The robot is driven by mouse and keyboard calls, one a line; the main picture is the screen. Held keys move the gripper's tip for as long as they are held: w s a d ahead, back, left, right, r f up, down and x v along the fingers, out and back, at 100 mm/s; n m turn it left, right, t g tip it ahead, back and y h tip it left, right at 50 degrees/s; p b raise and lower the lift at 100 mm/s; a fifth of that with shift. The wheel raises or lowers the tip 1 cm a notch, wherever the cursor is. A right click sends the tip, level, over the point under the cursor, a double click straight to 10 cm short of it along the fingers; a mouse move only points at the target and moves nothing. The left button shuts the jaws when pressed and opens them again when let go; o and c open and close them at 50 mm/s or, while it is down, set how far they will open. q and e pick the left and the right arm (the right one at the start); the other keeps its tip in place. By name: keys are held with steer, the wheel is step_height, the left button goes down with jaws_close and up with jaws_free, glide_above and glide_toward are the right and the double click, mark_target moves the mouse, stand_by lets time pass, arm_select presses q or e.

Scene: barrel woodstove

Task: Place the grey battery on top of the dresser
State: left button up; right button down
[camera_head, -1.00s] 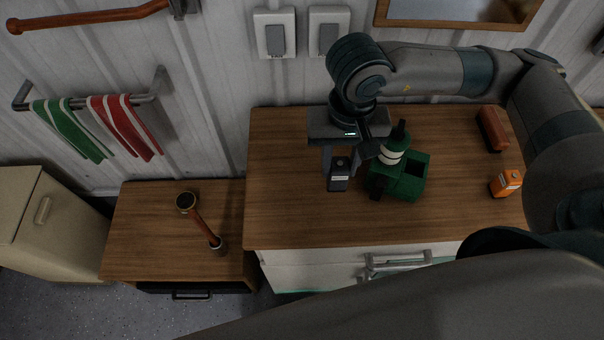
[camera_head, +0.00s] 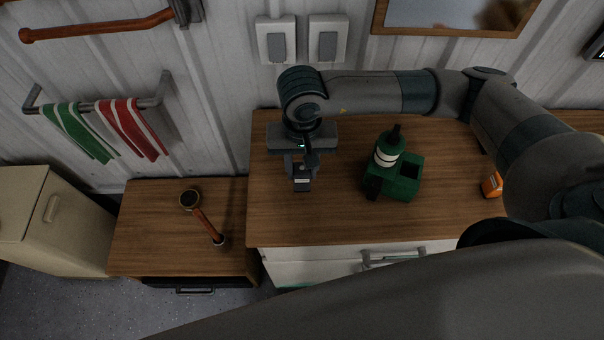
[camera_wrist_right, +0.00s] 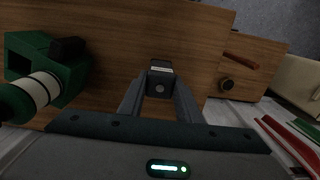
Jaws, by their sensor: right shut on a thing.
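The grey battery (camera_head: 302,184), a small dark block with a white label, is between the fingers of my right gripper (camera_head: 301,172). The gripper is shut on it. In the right wrist view the battery (camera_wrist_right: 160,80) sits between the two fingertips (camera_wrist_right: 160,88). It is over the left part of the larger wooden top (camera_head: 335,215), which has white drawers below; I cannot tell the gap beneath it. A lower wooden cabinet (camera_head: 150,235) with a dark drawer stands to the left. I cannot tell which of the two is the dresser. My left gripper is not in view.
A green holder (camera_head: 402,185) with a green bottle (camera_head: 388,147) stands right of my right gripper. An orange box (camera_head: 492,185) is farther right, partly behind my arm. A wooden-handled tool (camera_head: 207,222) lies on the lower cabinet. Towels (camera_head: 80,135) hang on the wall.

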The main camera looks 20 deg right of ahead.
step_height(320, 180, down, 2)
steer(key=shift+f+p, duration=0.25)
steer(key=shift+p, duration=0.75)
steer(key=shift+f, duration=0.6)
steer(key=shift+f, duration=0.2)
steer(key=c, duration=1.3)
jaws_free()
steer(key=shift+r, duration=0.1)
